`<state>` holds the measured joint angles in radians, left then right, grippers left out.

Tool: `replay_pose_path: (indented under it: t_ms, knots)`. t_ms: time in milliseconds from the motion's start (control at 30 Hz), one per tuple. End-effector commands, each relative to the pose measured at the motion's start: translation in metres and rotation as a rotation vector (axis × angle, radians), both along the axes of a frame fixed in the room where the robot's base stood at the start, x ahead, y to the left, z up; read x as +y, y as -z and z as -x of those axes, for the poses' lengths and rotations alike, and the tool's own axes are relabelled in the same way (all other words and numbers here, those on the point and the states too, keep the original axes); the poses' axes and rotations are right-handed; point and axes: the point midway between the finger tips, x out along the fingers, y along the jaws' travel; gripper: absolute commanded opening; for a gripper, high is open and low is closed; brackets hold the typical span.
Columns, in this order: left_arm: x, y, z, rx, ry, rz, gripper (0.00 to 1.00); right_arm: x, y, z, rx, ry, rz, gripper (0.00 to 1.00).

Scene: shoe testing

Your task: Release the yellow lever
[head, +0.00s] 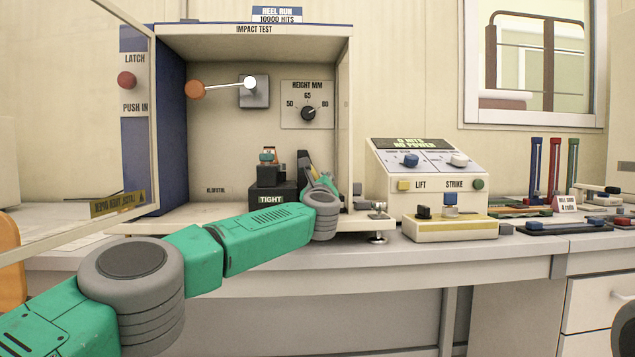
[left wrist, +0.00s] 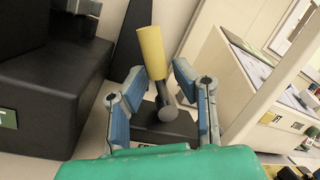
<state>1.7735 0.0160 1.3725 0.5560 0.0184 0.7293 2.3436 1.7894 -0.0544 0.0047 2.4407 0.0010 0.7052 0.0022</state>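The yellow lever (left wrist: 150,52) shows in the left wrist view as a yellow cylinder on a dark stem with a rounded grey end, above a dark base. My left gripper (left wrist: 158,74) is open, with its blue-padded fingers on either side of the lever. Gaps show between the pads and the lever, and I see no clear contact. The lever is mostly hidden there by my gripper and wrist.
An orange-tipped arm (head: 195,89) and a height dial (head: 308,113) are on the cabinet's back wall. The open clear door (head: 75,130) stands at left. A control console (head: 425,160) and a small switch box (head: 450,229) stand to the right. The counter front is mostly clear.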

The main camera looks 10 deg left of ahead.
Motion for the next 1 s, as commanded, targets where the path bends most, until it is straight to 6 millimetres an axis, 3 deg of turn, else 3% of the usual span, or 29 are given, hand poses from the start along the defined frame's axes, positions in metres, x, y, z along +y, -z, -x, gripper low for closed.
replay_pose_path:
  t_ms: [467,767,1000]
  knots:
    - [0.004,-0.004,0.005,-0.006,-0.006,-0.001,0.24,0.000,-0.001,0.002,-0.003,0.000,0.000,0.40]
    - [-0.002,0.002,0.033,-0.006,-0.003,-0.001,0.24,0.000,-0.001,0.002,-0.003,0.000,0.000,0.40]
    - [-0.008,0.011,0.065,-0.006,-0.004,-0.001,0.24,0.000,-0.001,0.002,-0.003,0.000,0.000,0.40]
